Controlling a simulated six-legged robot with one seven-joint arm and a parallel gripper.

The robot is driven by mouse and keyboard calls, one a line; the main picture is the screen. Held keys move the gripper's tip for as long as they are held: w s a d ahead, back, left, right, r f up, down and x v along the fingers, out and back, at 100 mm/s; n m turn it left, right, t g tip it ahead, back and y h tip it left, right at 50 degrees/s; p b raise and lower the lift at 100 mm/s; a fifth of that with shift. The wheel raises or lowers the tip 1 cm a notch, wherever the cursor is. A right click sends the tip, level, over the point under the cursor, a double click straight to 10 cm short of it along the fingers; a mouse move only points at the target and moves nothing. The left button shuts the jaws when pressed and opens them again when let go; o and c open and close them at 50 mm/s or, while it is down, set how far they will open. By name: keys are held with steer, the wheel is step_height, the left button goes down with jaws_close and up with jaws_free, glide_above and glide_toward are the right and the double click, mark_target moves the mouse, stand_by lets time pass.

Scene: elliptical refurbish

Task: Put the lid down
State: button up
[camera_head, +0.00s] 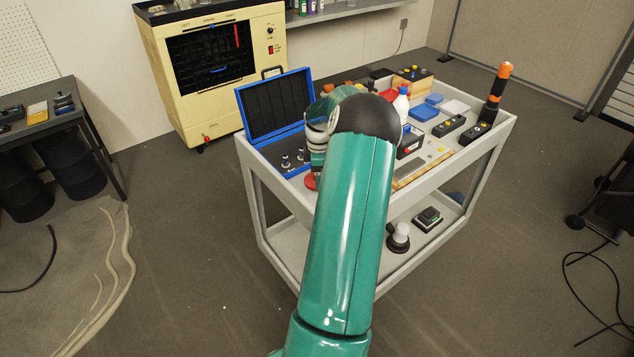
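A blue case (268,150) lies at the left end of the grey cart's top. Its blue lid (276,105), dark inside, stands raised and leans back on the far side. Several small dark and silver parts (286,161) sit in the case's dark base. My green arm reaches over the cart from the front, and its wrist is beside the right edge of the lid. My gripper is mostly hidden behind the arm, around the case's right side. Its fingertips do not show clearly. I cannot tell whether it touches the lid. A small red part (311,181) shows just below the wrist.
The cart (450,157) also carries a white bottle (401,104), blue trays (424,112), black boxes (449,127) and an upright orange-tipped tool (499,82). A cream cabinet (165,60) stands behind. Floor left of the cart is mostly open, with loose hoses.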

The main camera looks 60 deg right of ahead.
steer(key=shift+w+f, duration=0.2)
steer(key=shift+f, duration=0.7)
steer(key=shift+w+f, duration=0.15)
steer(key=shift+f, duration=0.75)
steer(key=shift+f, duration=0.1)
steer(key=o, duration=1)
step_height(320, 180, up, 12)
steer(key=shift+r, duration=0.1)
